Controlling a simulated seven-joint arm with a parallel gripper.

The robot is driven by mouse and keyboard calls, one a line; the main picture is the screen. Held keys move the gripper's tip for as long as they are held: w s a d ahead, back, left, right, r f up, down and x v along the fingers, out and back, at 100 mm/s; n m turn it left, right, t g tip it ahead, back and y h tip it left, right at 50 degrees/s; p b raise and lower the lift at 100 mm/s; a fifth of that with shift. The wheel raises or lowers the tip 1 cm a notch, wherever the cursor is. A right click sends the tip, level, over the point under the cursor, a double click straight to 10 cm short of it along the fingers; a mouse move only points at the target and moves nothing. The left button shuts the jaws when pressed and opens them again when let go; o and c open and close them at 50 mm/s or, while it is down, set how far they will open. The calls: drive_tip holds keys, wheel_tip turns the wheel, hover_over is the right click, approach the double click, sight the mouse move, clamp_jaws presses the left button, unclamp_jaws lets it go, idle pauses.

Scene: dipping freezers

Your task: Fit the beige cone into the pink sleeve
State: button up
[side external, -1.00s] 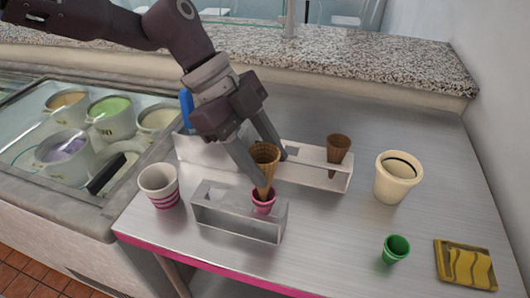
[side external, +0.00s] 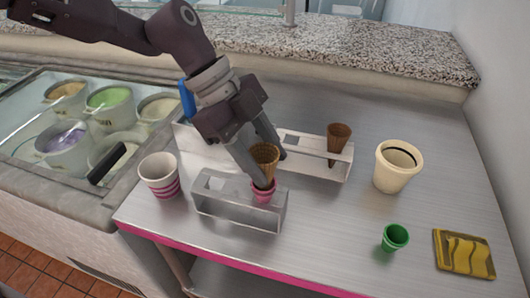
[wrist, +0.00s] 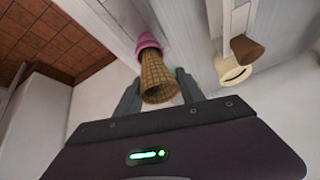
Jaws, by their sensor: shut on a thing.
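The beige waffle cone (side external: 264,157) is upright, wide end up, with its lower part inside the pink sleeve (side external: 263,194). The sleeve sits in the front clear holder (side external: 212,205), at its right end. My gripper (side external: 268,168) is shut on the cone, one finger on each side. In the wrist view my gripper (wrist: 158,88) has the cone (wrist: 158,78) between its fingers, and the pink sleeve (wrist: 148,42) shows around its narrow end. The cone's tip is hidden inside the sleeve.
A darker brown cone (side external: 338,136) stands in the rear holder (side external: 318,146). A striped cup (side external: 159,176) is at left, a cream cup (side external: 397,168) at right. A green cup (side external: 395,237) and yellow tray (side external: 464,254) are at front right. The table centre right is clear.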

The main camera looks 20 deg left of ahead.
sight(250, 149)
drive_tip(key=shift+f, duration=1.35)
idle(0.8)
drive_tip(key=o, duration=1.4)
drive_tip(key=v, duration=0.6)
drive_tip(key=shift+r, duration=0.1)
drive_tip(key=shift+a+r, duration=0.25)
drive_tip(key=shift+r, duration=0.1)
